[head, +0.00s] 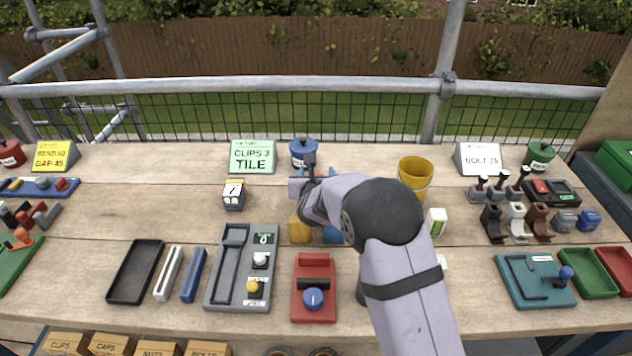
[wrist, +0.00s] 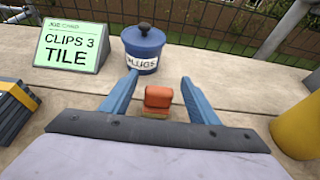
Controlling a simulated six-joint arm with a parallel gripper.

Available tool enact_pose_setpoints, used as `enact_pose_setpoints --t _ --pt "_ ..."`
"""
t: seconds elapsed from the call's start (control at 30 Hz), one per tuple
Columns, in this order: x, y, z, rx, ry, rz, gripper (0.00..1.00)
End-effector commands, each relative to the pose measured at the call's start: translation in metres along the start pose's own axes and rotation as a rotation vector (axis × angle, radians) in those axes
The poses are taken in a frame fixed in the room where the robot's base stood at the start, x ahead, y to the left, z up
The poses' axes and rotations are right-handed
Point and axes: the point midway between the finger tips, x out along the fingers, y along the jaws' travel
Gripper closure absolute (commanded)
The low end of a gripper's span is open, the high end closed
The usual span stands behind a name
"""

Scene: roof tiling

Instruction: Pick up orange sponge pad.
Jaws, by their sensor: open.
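My gripper (wrist: 158,78) is open, with a gap on either side of the pad and no visible contact. In the head view my gripper (head: 322,173) is in the middle of the table, in front of the blue pot, and its fingers are partly hidden by my arm. I cannot make out the pad in that view.
The blue pot (wrist: 142,50) labelled PLUGS stands just beyond the fingers. A green sign (wrist: 72,45) is at left, a dark block with yellow (wrist: 14,108) nearer left. A yellow bucket (head: 415,178) stands right. A yellow block (head: 300,230) and a red device (head: 314,290) are nearer.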

Motion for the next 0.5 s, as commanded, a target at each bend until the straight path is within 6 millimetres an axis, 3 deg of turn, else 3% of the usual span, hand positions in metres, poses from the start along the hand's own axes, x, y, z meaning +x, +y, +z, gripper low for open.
enact_pose_setpoints --t 0.23,0.4,0.5 --pt "0.0008 -0.0001 -0.0003 0.000 0.000 0.000 0.48" --pt "0.0007 -0.0001 -0.0003 0.000 0.001 0.000 0.88" --pt "0.0006 -0.0001 0.0000 0.000 0.000 0.000 0.90"
